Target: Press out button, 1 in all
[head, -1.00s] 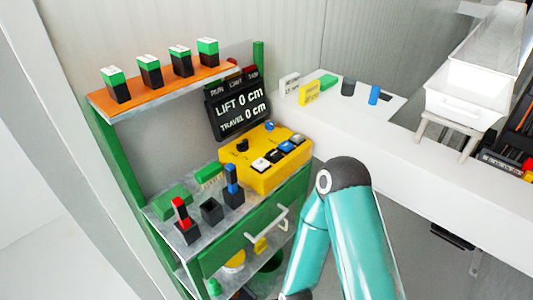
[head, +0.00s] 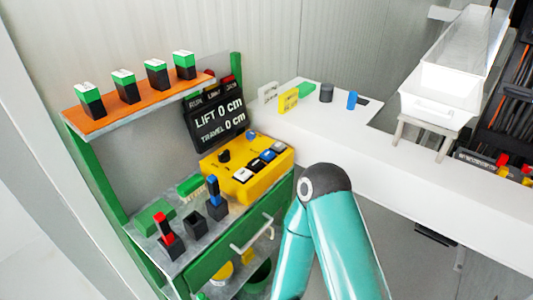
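A yellow control box (head: 236,186) sits on the right end of the green bench's metal top. Its front row holds several push buttons: a white one (head: 242,175), a black one (head: 256,165), a blue one (head: 267,155) and another light one (head: 279,145). A black knob (head: 224,156) and a blue knob (head: 250,135) stand behind them. I cannot read which button is the out button. A teal arm of mine rises at the lower middle, in front of the box and apart from it. Neither gripper is in view.
A black display (head: 216,121) reads lift 0 cm and travel 0 cm. Red and blue handled levers (head: 166,230) stand on the bench. An orange shelf (head: 140,105) carries several green-topped blocks. A white counter (head: 400,160) with small items and a white hopper (head: 438,95) lies right.

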